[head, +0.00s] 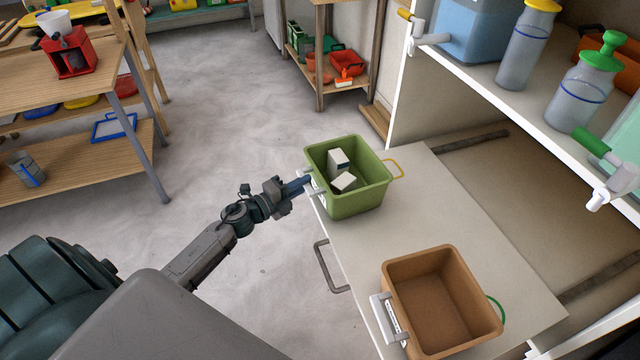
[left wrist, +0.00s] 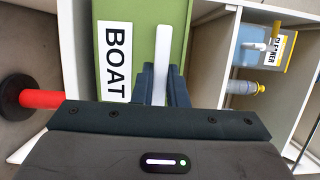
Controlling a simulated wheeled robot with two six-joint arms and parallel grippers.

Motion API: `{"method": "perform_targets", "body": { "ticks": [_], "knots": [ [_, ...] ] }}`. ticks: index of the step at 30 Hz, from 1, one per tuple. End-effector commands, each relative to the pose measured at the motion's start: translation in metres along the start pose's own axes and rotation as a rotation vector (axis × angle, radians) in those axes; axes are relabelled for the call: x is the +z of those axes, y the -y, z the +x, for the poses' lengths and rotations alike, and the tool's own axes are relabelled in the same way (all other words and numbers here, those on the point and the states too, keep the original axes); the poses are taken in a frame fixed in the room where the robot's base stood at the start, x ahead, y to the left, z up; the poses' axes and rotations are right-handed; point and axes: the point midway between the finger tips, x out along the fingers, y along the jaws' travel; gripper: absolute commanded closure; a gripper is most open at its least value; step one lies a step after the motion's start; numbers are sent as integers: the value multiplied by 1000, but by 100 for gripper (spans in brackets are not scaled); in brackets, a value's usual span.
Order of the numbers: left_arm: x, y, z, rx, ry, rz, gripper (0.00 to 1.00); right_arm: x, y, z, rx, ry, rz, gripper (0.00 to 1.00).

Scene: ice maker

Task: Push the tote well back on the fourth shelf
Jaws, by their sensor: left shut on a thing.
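A green tote (head: 350,203) with two small white boxes (head: 341,172) inside stands upright on the pulled-out shelf board (head: 450,215), near its left end. My left gripper (head: 303,184) is shut on the white handle on the tote's near-left side. In the left wrist view the fingers (left wrist: 163,85) close around the white handle bar (left wrist: 162,60). The green wall there (left wrist: 145,35) carries a label reading BOAT (left wrist: 115,60). A yellow handle (head: 397,168) sticks out on the tote's far side. My right gripper is not in view.
A brown tote (head: 393,290) stands on the same board, closer to me, with a clear gap between. A metal pull handle (head: 327,267) sits on the board's front edge. Above and behind, a white shelf (head: 510,105) holds containers with taps and bottles.

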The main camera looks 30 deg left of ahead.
Motion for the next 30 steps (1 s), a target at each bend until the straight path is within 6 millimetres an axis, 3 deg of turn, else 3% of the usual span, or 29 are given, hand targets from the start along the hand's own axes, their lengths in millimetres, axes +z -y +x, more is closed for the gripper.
{"method": "perform_targets", "body": {
  "ticks": [30],
  "knots": [
    [15, -1, -63, -2, -3, 1, 100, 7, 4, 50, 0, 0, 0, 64]
  ]
}}
